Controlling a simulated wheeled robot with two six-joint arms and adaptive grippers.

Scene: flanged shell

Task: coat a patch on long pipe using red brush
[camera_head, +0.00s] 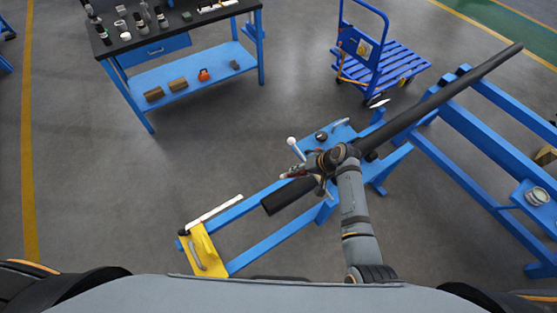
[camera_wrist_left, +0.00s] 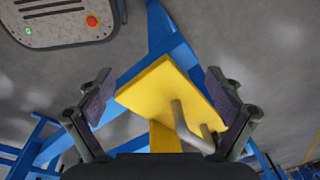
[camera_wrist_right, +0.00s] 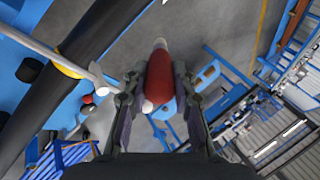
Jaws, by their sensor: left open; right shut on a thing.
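The long pipe (camera_head: 440,97) is a dark tube lying diagonally across blue supports in the head view. It also shows at the left of the right wrist view (camera_wrist_right: 88,40). My right gripper (camera_head: 312,168) is over the near part of the pipe. In the right wrist view my right gripper (camera_wrist_right: 158,82) is shut on the red brush (camera_wrist_right: 160,72), beside the pipe; whether the brush touches the pipe I cannot tell. My left gripper (camera_wrist_left: 155,85) is open and empty, with a yellow plate (camera_wrist_left: 165,90) beyond its fingers. The left gripper is not visible in the head view.
A yellow bracket (camera_head: 203,252) is at the near end of the blue pipe stand (camera_head: 273,245). A workbench (camera_head: 180,38) with bottles and small items stands at the back left. A blue cart (camera_head: 385,65) stands behind the pipe.

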